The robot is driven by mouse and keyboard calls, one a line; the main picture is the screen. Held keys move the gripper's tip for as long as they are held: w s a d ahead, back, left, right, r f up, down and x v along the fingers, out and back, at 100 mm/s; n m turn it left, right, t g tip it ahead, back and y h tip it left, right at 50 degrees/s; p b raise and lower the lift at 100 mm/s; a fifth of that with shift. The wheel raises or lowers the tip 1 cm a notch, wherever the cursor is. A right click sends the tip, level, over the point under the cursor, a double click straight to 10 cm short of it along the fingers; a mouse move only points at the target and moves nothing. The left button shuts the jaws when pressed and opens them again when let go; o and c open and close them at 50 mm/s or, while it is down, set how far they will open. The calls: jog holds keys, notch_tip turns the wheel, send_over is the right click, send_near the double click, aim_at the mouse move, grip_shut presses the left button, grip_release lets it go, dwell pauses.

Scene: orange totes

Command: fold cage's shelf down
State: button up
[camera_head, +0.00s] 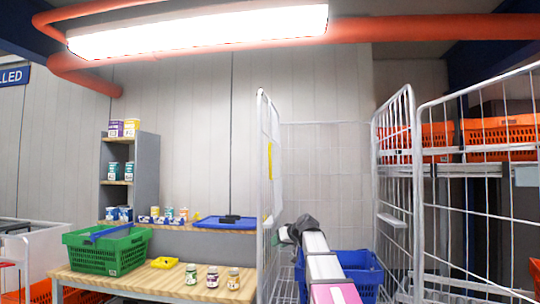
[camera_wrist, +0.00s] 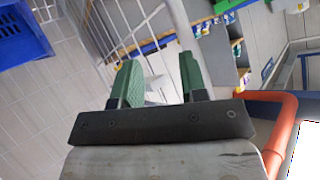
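The wire cage (camera_head: 268,180) stands in the middle of the head view, with mesh side panels and a mesh back. I cannot clearly tell its shelf apart from the other mesh panels. In the wrist view, a white wire panel (camera_wrist: 124,24) runs beyond the fingers. My gripper (camera_head: 295,230) is inside the cage near its left side panel, above a blue crate. In the wrist view, the green fingers of my gripper (camera_wrist: 157,82) stand apart. A pale part shows between them, but I cannot tell whether it touches them.
The blue crate (camera_head: 358,270) is low in the cage; it also shows in the wrist view (camera_wrist: 22,35). A wooden table (camera_head: 160,283) with a green basket (camera_head: 105,250) and jars stands left. Another mesh panel (camera_head: 480,200) and orange crates (camera_head: 500,132) stand right.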

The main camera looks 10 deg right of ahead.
notch_tip(320, 180, up, 22)
jog(key=w+d+n+t+y, duration=0.2)
jog(key=t, duration=0.1)
jog(key=n+t+y, duration=0.2)
send_near(270, 150)
jog(key=x, duration=1)
jog(key=shift+w+r, duration=0.1)
jog(key=shift+w, duration=0.3)
jog(key=shift+d, duration=0.1)
grip_shut()
